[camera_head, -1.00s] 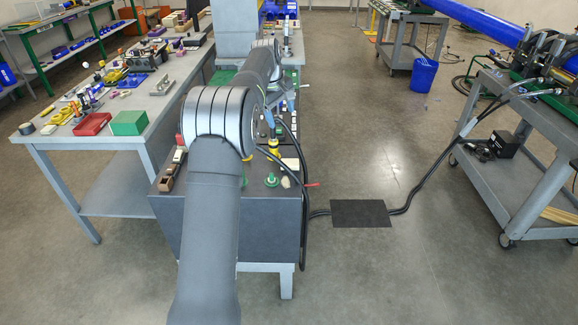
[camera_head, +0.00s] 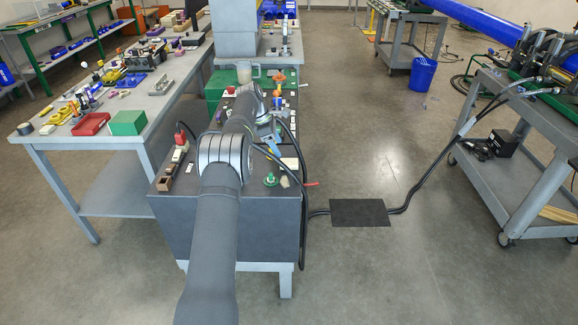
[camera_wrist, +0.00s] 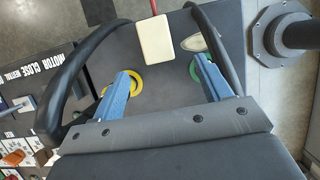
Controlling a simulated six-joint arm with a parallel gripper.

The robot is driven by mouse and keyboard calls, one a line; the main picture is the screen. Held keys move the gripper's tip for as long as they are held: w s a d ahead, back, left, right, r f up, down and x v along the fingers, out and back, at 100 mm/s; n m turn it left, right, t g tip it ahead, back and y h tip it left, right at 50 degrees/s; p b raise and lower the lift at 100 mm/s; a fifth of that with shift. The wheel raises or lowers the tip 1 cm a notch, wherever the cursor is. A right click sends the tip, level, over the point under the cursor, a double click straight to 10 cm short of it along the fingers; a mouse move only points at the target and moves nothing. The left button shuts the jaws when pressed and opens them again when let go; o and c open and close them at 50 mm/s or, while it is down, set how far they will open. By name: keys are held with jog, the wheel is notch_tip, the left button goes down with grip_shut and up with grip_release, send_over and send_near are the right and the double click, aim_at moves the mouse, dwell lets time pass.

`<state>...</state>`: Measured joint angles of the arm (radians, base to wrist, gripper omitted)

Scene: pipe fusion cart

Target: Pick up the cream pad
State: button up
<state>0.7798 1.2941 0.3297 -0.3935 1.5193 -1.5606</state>
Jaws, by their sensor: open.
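The cream pad (camera_wrist: 155,40) is a small rounded rectangle on the dark cart top. In the wrist view it lies beyond my fingertips, near the top middle; in the head view it appears as a pale rectangle (camera_head: 290,163) near the cart's right edge. My gripper (camera_wrist: 165,68) is open and empty, with its two blue fingers spread apart. The pad is ahead of the gap between them, not in it. In the head view my arm partly hides the gripper and the cart top.
A green knob (camera_head: 271,180) and a yellow ring (camera_wrist: 136,80) are close to my fingertips. A pale oval piece (camera_wrist: 192,38) lies right of the pad. Black hoses (camera_wrist: 84,62) curve around both sides. A red-tipped lever (camera_head: 312,184) sticks out at the cart's right edge.

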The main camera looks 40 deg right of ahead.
aim_at(288, 162)
jog(key=x, duration=0.9)
jog(key=shift+d, duration=0.35)
jog(key=c, duration=1.1)
